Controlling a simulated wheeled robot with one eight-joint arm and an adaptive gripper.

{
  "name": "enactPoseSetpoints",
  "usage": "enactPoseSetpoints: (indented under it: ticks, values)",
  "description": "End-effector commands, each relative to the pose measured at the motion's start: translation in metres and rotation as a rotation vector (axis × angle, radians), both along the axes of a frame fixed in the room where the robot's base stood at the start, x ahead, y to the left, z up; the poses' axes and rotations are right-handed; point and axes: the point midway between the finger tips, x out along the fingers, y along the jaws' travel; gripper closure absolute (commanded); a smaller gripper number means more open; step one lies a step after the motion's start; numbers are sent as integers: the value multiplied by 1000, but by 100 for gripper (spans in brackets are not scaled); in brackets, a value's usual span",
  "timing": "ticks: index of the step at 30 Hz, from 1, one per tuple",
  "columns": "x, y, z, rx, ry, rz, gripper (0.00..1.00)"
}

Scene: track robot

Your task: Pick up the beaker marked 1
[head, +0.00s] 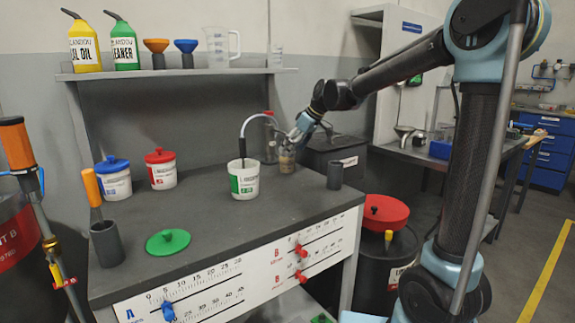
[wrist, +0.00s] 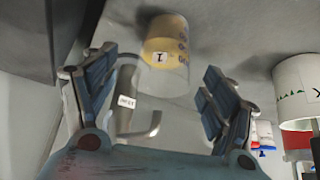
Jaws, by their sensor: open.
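The beaker marked 1 (head: 287,162) is a small clear vessel with yellow-brown contents, standing towards the back right of the grey workbench. In the wrist view, which looks upside down, its yellow contents and "1" label (wrist: 166,42) show at top centre, beyond the fingertips. My gripper (head: 298,137) is at the beaker's upper part, just to its right in the head view. In the wrist view my gripper (wrist: 157,88) is open, one finger on either side of the beaker's line. No finger visibly closes on it. In the head view, the gripper partly hides the beaker's top.
A white tub with green label (head: 244,181) and curved spout stands left of the beaker; a white tub also shows at right in the wrist view (wrist: 297,90).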

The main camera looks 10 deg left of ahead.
Motion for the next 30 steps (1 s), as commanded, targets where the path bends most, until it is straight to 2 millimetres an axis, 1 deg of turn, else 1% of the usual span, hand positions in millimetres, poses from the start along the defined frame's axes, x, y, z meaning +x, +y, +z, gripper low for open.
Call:
enactPoseSetpoints:
  ticks: [5, 12, 15, 19, 25, 26, 27, 29, 30]
  values:
    - [1, 4, -8, 0, -1, 1, 22]
    - [2, 18, -36, 0, 0, 0, 22]
    - [5, 24, -45, 0, 0, 0, 22]
    - [5, 27, -50, 0, -1, -1, 22]
    - [5, 27, -50, 0, -1, -1, 22]
    - [5, 27, -50, 0, -1, -1, 27]
    - [5, 27, -50, 0, -1, -1, 36]
    - [6, 27, -50, 0, -1, -1, 49]
    - [6, 27, -50, 0, -1, -1, 58]
